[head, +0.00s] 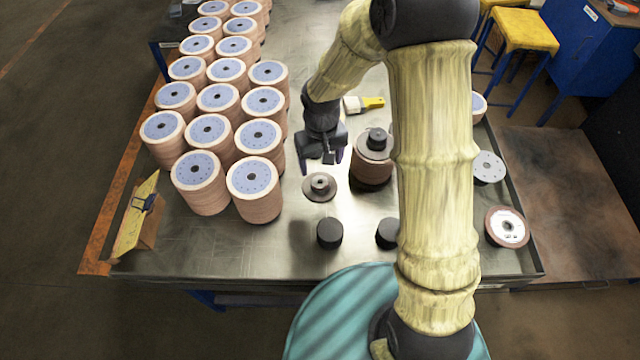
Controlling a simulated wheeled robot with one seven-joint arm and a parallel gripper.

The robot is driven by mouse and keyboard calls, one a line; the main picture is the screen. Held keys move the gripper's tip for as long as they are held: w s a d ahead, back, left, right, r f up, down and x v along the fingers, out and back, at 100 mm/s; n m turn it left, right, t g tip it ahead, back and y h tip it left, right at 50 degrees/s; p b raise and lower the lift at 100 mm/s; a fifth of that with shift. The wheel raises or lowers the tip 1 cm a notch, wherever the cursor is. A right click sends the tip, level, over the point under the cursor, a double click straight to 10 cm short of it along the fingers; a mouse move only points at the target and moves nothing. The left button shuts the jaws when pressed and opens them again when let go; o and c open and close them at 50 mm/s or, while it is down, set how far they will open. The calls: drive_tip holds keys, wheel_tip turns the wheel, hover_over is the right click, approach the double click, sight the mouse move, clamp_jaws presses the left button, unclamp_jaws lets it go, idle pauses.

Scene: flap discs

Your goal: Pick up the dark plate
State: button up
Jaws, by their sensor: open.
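A round dark grey-brown plate (319,193) with a raised hub and a central hole lies flat on the metal table, near its middle. My gripper (322,165) is just behind and above this plate, fingers pointing down, open and with nothing seen between them. The gap between fingertips and plate is hard to judge. A second dark plate with a black knob (376,146) sits on top of a short stack of discs, right of my gripper. My arm hides part of the table to the right.
Tall stacks of flap discs (252,177) fill the table's left side. Two black cylinders (329,233) stand in front of the plate. A yellow-handled brush (368,103) lies behind. Loose discs (506,227) lie at the right. A cardboard box (138,222) stands front left.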

sight(320, 178)
drive_tip(key=shift+f, duration=2)
drive_tip(key=shift+w+f+p, duration=0.2)
drive_tip(key=shift+f+p, duration=0.15)
drive_tip(key=shift+f, duration=0.05)
drive_tip(key=shift+w+a+f+p, duration=0.1)
drive_tip(key=shift+f+p, duration=0.1)
drive_tip(key=shift+f, duration=0.55)
drive_tip(key=shift+w+f+p, duration=0.1)
drive_tip(key=shift+f+p, duration=0.05)
drive_tip(key=shift+f, duration=0.55)
drive_tip(key=shift+w+a+f+p, duration=0.1)
drive_tip(key=shift+f+p, duration=0.1)
drive_tip(key=shift+f, duration=0.55)
drive_tip(key=c, duration=1.4)
drive_tip(key=shift+o, duration=0.2)
drive_tip(key=shift+r, duration=0.1)
